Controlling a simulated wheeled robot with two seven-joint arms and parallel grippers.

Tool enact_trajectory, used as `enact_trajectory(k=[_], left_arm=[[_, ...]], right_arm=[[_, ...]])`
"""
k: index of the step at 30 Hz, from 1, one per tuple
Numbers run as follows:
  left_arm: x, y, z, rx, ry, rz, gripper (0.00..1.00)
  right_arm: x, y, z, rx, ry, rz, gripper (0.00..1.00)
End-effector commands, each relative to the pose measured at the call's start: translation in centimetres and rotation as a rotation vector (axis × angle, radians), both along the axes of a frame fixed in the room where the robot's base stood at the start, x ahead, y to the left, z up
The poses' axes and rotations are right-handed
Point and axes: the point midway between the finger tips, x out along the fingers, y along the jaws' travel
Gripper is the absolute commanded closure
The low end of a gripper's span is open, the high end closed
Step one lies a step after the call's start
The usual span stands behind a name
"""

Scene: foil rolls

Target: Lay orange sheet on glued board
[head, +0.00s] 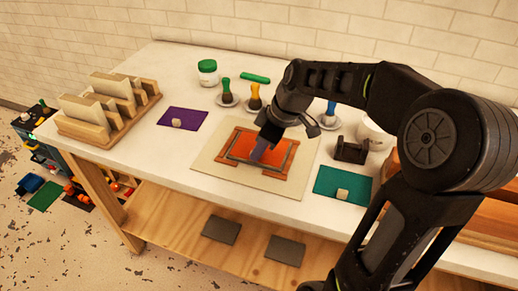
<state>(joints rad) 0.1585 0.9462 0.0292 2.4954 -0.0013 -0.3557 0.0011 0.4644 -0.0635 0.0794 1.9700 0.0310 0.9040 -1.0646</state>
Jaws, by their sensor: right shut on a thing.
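The orange sheet (241,147) lies flat or just above the middle of the board, inside a brown frame-like border (233,168) with grey strips; I cannot tell whether it touches. The glued board appears to be the cream panel (210,160) beneath, and no glue can be made out. My right gripper (259,154) points down over the sheet's middle and is shut on it; the fingers hide the exact grip point. My left gripper is not in view.
A purple sheet (175,120) and a teal sheet (330,185), each with a pale knob, lie on the white table (160,75). Brushes in holders, a green-lidded jar (208,70) and a black stand (351,151) surround the board. A wooden rack (95,128) stands left.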

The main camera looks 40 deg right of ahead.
Motion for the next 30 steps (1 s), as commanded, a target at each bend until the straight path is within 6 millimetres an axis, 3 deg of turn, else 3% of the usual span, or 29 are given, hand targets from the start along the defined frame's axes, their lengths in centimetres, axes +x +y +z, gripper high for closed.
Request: enact_trajectory(k=[29,30], left_arm=[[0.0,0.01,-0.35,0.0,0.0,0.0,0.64],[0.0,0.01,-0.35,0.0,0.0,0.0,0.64]], right_arm=[[-0.01,-0.01,-0.12,0.0,0.0,0.0,1.0],[-0.01,-0.01,-0.12,0.0,0.0,0.0,0.84]])
